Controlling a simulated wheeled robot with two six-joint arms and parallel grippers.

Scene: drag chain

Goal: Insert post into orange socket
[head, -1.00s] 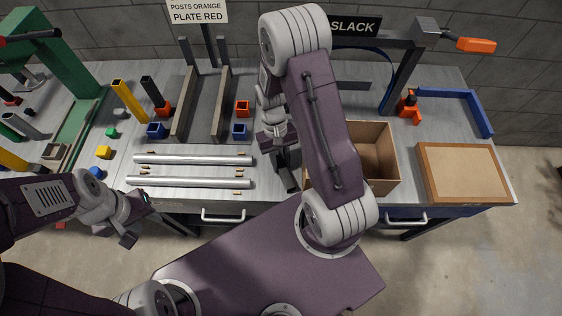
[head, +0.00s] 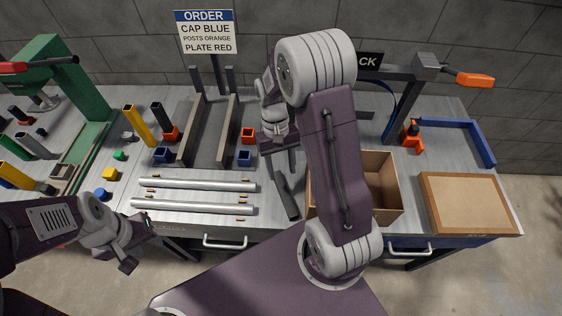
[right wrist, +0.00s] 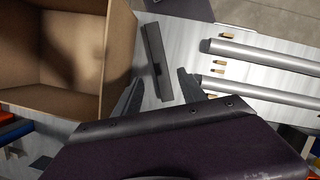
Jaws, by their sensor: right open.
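An empty orange socket (head: 248,135) stands on the bench behind a blue socket (head: 244,158). Another orange socket (head: 172,134) stands to the left, with a black post (head: 159,116) leaning up from it. A yellow post (head: 138,126) stands further left. A dark grey bar (head: 288,204), perhaps a post, lies flat left of the cardboard box. My right gripper (head: 283,165) is open and empty above the bench near the bar. In the right wrist view the bar (right wrist: 154,55) lies beyond and between its fingertips. My left gripper (head: 140,240) is at the bench's front edge, its jaws unclear.
An open cardboard box (head: 385,180) stands right of the bar, partly behind my right arm. Two silver rods (head: 200,184) lie at the front with small brass pieces. Grey upright rails (head: 228,125) stand behind them. A sign (head: 206,32) reads cap blue, posts orange, plate red.

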